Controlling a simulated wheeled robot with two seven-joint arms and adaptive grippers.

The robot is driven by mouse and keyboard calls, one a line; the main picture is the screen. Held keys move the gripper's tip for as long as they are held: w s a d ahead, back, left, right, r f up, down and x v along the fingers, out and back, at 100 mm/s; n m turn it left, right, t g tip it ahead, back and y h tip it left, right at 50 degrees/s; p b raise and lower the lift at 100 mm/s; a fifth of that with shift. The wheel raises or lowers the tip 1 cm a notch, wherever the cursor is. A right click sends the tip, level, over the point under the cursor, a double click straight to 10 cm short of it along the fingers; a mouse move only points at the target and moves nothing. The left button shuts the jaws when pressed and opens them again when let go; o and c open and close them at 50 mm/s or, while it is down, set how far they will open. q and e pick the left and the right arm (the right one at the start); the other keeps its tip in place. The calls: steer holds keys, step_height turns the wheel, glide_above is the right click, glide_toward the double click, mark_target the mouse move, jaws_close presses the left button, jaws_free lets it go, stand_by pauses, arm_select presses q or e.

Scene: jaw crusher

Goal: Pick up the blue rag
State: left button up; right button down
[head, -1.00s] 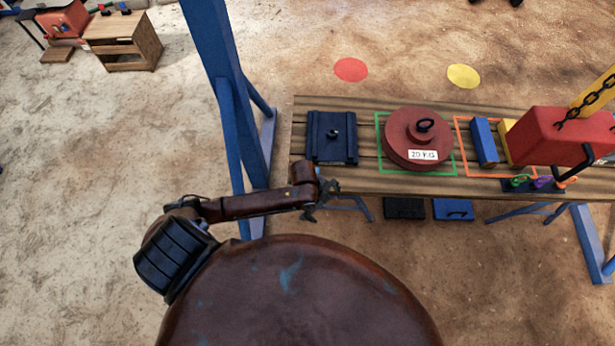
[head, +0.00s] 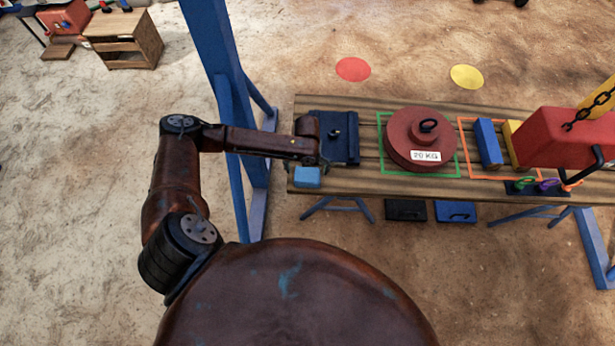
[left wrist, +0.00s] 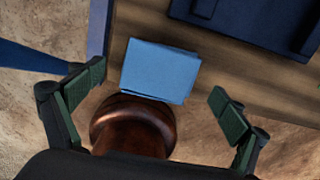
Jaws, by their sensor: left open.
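The blue rag (head: 307,177) is a light blue folded block at the front left corner of the wooden table (head: 370,180). In the left wrist view, the rag (left wrist: 160,72) lies ahead of my left gripper (left wrist: 158,86), between the lines of its two green-padded fingers. The fingers are spread wide and hold nothing. In the head view, my left gripper (head: 318,163) is just behind the rag and mostly hidden under my arm. I cannot tell the height between the fingers and the rag. My right gripper is not in view.
A blue post (head: 222,80) rises at the table's left, near my left arm. A red block hangs from a chain (head: 565,137) at right.

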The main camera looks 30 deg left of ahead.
mark_target(307, 174)
arm_select(q)
step_height(307, 174, down, 5)
steer(key=shift+s+r+b, duration=0.1)
steer(key=shift+r+b, duration=0.1)
steer(key=shift+b, duration=0.45)
steer(key=shift+d+r, duration=0.1)
steer(key=shift+c, duration=0.5)
steer(key=c, duration=1.1)
